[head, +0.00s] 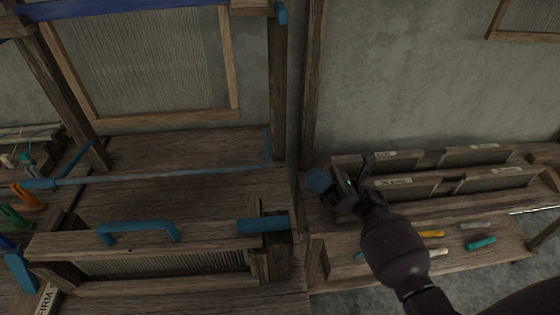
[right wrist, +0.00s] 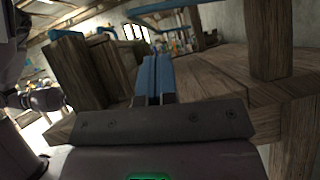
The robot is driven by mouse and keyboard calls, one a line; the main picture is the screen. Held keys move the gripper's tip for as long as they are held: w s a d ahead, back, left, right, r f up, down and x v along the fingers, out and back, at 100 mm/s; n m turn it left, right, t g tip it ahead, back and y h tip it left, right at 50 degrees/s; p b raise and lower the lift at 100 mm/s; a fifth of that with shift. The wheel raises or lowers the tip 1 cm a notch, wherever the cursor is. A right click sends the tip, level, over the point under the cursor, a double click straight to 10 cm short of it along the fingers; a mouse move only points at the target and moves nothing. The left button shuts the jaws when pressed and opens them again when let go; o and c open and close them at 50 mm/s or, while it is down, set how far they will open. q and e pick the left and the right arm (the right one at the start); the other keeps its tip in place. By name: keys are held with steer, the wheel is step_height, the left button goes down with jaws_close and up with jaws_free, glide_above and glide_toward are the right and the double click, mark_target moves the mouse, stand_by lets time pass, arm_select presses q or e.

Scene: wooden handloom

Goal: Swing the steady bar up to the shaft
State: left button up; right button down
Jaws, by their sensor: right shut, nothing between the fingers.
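A long thin blue bar (head: 150,176), which looks like the steady bar, lies nearly level across the loom, with a thicker blue knob at its left end. A wooden frame of fine upright threads (head: 165,117), perhaps the shaft, hangs behind and above it, apart from it. My right gripper (head: 320,181) is right of the loom's post, clear of the bar. Its blue fingers (right wrist: 154,78) are together and empty in the right wrist view. My left gripper is not in view.
The front wooden beam carries a blue handle (head: 138,229) and a blue block (head: 263,225). A wooden rack (head: 475,205) with upright panels stands close to the right of my gripper. Coloured pieces, including a teal one (head: 481,243), lie on the bench before it. A post (head: 312,85) rises behind.

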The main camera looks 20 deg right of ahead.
steer(key=p+x, duration=0.1)
steer(key=x, duration=0.9)
steer(key=shift+p, duration=0.3)
steer(key=shift+r, duration=0.1)
